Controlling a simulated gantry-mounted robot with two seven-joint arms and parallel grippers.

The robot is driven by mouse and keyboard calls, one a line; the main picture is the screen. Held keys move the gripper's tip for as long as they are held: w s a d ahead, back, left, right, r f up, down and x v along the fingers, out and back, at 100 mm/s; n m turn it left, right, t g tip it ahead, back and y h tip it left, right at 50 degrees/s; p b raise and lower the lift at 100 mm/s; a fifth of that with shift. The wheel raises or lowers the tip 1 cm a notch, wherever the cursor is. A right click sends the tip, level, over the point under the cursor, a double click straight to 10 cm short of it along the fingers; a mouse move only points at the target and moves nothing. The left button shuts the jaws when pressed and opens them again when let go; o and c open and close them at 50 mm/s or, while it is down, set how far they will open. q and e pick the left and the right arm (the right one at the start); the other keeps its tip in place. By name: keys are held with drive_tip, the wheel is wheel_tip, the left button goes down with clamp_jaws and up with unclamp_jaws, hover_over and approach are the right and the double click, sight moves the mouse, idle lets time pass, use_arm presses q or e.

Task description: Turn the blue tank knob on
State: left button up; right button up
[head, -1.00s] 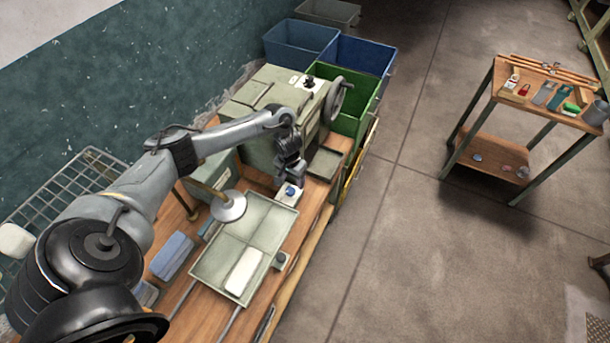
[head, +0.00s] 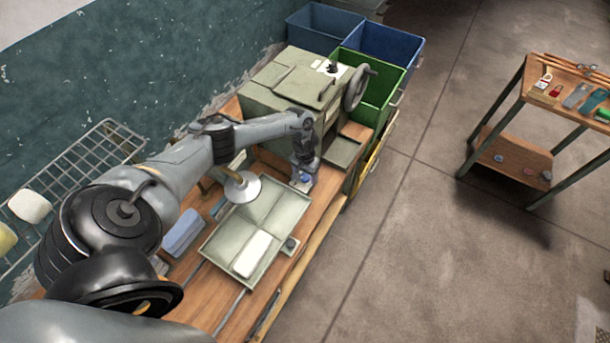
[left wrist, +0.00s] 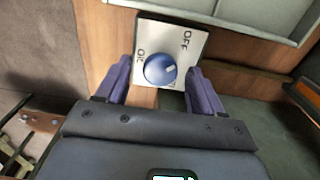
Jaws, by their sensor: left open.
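The blue tank knob (left wrist: 160,70) is a round dial on a pale square plate (left wrist: 152,32) with printed labels, one reading OFF. My left gripper (left wrist: 160,72) is open, with one purple finger on each side of the knob. I cannot tell whether the fingers touch it. In the head view my left gripper (head: 304,172) is down at the plate on the bench and mostly hides the knob. My right gripper is not in view.
A shallow divided tray (head: 222,243) holding a white block (head: 252,254) lies beside the knob plate. A green-grey machine with a handwheel (head: 357,88) stands behind. Blue and green bins (head: 381,84) are beyond. A wooden side table (head: 548,95) stands across open floor.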

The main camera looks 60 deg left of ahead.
use_arm(q)
drive_tip(key=shift+f, duration=0.15)
drive_tip(key=c, duration=1.1)
drive_tip(key=shift+o, duration=0.2)
